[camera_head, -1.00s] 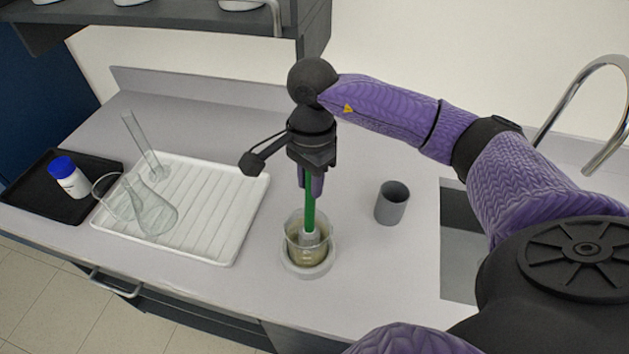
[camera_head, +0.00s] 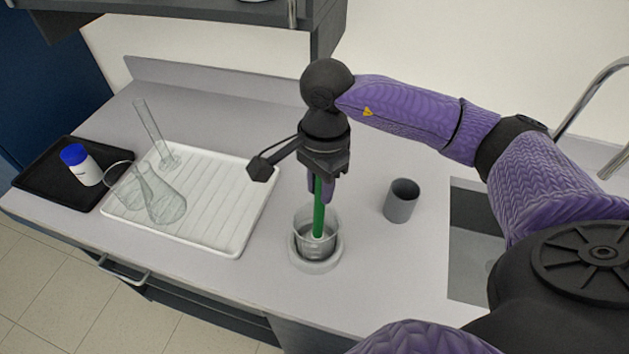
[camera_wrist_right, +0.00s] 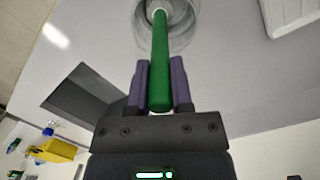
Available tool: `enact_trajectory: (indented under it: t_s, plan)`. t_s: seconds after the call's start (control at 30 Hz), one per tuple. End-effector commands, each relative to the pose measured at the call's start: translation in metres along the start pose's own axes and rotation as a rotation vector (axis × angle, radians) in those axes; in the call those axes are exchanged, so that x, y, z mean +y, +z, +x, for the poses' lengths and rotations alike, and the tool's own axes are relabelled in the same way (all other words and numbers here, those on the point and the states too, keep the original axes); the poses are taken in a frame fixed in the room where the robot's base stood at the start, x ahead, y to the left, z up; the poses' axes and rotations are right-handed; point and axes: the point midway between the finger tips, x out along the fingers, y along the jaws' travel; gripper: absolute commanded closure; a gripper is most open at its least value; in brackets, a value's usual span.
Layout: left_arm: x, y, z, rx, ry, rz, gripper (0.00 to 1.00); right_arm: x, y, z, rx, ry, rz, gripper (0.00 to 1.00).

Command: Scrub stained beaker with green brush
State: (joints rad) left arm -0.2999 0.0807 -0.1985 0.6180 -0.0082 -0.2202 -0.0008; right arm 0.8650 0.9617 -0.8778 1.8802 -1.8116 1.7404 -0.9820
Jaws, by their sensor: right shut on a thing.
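My right gripper (camera_head: 319,192) points down and is shut on the green brush (camera_head: 319,213), which stands nearly upright. In the right wrist view the green handle (camera_wrist_right: 160,75) sits between the two purple fingers. The brush's lower end is inside the glass beaker (camera_head: 331,242); whether its bristles touch the glass is hard to tell. The beaker stands upright on a pale round holder (camera_head: 316,264), and its glass looks clear grey with no brown tint showing. My left gripper is out of view.
A grey cup (camera_head: 402,205) stands right of the beaker, before the sink (camera_head: 474,260). A white drying rack (camera_head: 220,215) with a conical flask (camera_head: 163,203) and a glass cylinder (camera_head: 152,130) lies left. A black tray (camera_head: 48,187) holds a blue-capped bottle (camera_head: 83,167).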

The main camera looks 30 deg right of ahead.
Motion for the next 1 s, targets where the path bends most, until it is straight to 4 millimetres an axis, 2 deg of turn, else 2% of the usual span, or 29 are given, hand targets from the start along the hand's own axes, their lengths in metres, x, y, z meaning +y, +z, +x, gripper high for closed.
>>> enact_trajectory:
  t_s: [0.27, 0.5, 1.0]
  plan:
    - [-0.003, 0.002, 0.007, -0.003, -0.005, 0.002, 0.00, 0.001, -0.012, 0.000, 0.002, 0.001, 0.002, 1.00]
    - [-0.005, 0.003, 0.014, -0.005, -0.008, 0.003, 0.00, -0.007, -0.018, -0.001, 0.001, 0.001, 0.001, 1.00]
    - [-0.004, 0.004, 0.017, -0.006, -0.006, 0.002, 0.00, -0.020, -0.008, -0.004, 0.002, 0.001, 0.002, 1.00]
